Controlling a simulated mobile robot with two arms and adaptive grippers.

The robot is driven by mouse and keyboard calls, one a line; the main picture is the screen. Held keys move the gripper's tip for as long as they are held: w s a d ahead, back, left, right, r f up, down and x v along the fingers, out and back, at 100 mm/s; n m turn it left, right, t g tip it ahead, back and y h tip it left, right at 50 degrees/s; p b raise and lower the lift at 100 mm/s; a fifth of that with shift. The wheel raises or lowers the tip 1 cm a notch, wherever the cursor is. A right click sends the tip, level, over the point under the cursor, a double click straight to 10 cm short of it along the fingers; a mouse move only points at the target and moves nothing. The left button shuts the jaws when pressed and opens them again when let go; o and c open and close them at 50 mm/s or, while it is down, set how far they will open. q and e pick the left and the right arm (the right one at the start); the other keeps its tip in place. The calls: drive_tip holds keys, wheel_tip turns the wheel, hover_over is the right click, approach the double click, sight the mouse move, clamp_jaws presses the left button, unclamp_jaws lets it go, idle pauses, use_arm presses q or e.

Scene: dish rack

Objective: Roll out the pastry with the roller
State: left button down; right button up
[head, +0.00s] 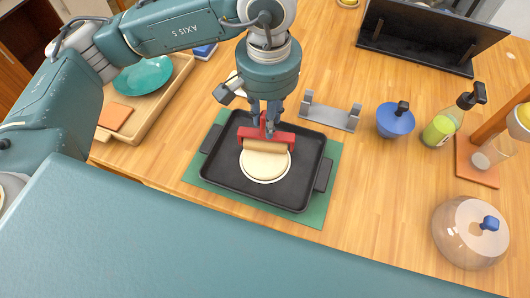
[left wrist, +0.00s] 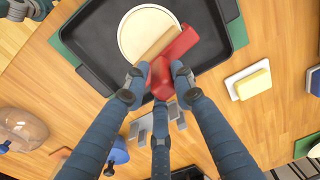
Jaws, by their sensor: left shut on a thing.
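My left gripper (head: 264,118) is shut on the red handle of the roller (head: 266,146). The roller has a red frame and a wooden cylinder. The cylinder lies over the upper part of the round pale pastry (head: 264,168) in the head view and appears to touch it. The pastry sits in a black tray (head: 223,160) with side handles. In the left wrist view, the gripper fingers (left wrist: 158,80) close around the red handle, and the pastry (left wrist: 142,30) shows beyond the wooden cylinder (left wrist: 158,44). My right gripper is not in view.
The tray rests on a green mat (head: 318,212). A grey stand (head: 331,116) is empty beside it. A wooden tray (head: 181,75) with a teal bowl (head: 143,76) is left.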

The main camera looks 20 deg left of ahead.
use_arm(q)
drive_tip(key=shift+s+d+b, duration=0.5)
drive_tip(key=shift+s+b, duration=0.75)
drive_tip(key=shift+s, duration=1.5)
drive_tip(key=shift+r+p, duration=1.45)
drive_tip(key=shift+r, duration=1.15)
